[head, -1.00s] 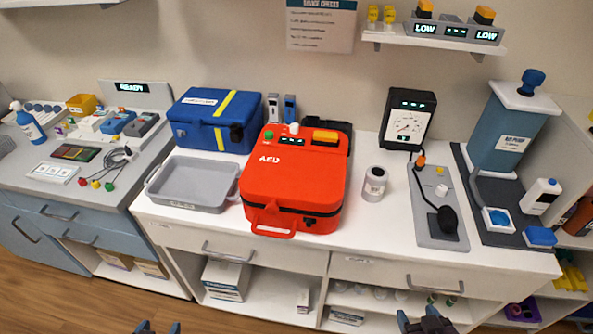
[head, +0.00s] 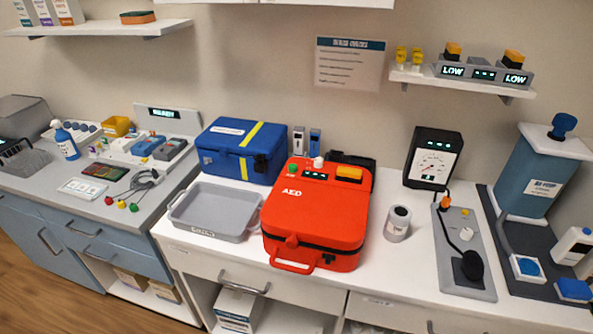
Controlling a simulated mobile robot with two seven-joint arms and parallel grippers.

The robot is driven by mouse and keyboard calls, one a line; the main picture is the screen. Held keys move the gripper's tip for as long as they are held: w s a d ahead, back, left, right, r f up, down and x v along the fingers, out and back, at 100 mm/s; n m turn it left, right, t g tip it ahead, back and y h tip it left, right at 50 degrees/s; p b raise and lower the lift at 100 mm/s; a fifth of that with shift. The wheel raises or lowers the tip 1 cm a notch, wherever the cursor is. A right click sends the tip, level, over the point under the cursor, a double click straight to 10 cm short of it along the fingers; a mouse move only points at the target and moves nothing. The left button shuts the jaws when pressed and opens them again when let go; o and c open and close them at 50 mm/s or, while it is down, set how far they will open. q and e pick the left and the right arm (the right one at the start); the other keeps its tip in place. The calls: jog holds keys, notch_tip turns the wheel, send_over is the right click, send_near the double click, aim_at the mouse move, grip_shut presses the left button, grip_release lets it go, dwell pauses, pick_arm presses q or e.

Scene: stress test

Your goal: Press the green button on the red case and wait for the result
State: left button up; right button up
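The red AED case (head: 315,215) lies flat and closed on the white counter, its handle toward the front edge. A round green button (head: 293,169) sits at the upper left of its top, next to a small dark display (head: 315,175) with lit marks too small to read. A white knob (head: 318,162) and an orange block (head: 349,173) are also at its back edge. Neither of my grippers is in the view, and nothing touches the case.
A grey tray (head: 217,228) stands close to the left of the case, with a blue box (head: 241,150) behind. A shelf (head: 462,84) hangs above. Bare counter shows right of the case.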

pick_arm(q)
jog(key=shift+s+f, duration=0.15)
jog(key=shift+s, duration=0.1)
